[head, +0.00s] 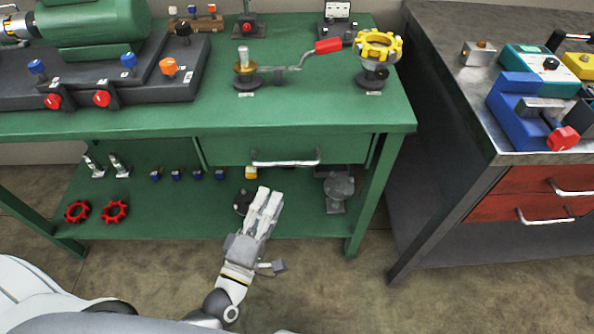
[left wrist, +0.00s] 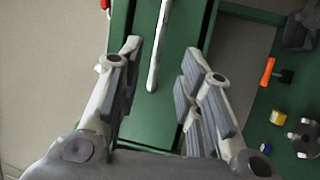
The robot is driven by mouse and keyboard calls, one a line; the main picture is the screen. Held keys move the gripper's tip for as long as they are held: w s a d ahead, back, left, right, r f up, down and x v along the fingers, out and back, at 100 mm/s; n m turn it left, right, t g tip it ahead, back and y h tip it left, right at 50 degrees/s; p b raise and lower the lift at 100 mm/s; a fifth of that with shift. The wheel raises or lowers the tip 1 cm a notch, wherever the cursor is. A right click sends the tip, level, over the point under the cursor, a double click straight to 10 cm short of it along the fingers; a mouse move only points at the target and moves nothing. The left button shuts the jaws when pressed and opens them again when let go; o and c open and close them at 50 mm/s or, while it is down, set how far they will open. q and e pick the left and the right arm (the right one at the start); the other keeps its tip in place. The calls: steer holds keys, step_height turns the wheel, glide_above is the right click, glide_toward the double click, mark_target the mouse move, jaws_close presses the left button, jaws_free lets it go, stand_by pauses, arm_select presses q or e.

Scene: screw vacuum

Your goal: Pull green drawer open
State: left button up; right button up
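The green drawer (head: 225,150) sits under the right part of the green workbench top and looks closed. Its silver bar handle (head: 285,162) runs across the front. My left gripper (head: 269,191) is below and in front of the handle, fingers pointing toward the bench. In the left wrist view, the drawer front (left wrist: 183,25) fills the middle. The handle (left wrist: 158,45) lies ahead, between the lines of the two fingers. The left gripper (left wrist: 163,55) is open and empty there, with no visible contact with the handle. My right gripper is not in view.
The green lower shelf (head: 150,215) holds red rings (head: 115,211), several small blue-topped parts and a grey fixture (head: 338,190). A grey workbench with red drawers (head: 535,205) stands at the right. The floor (head: 330,285) in front is clear.

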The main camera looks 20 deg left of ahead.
mark_target(286, 163)
arm_select(q)
steer(key=x, duration=1)
steer(key=shift+w+r, duration=0.1)
steer(key=shift+w, duration=0.2)
steer(key=shift+a, duration=0.1)
jaws_close()
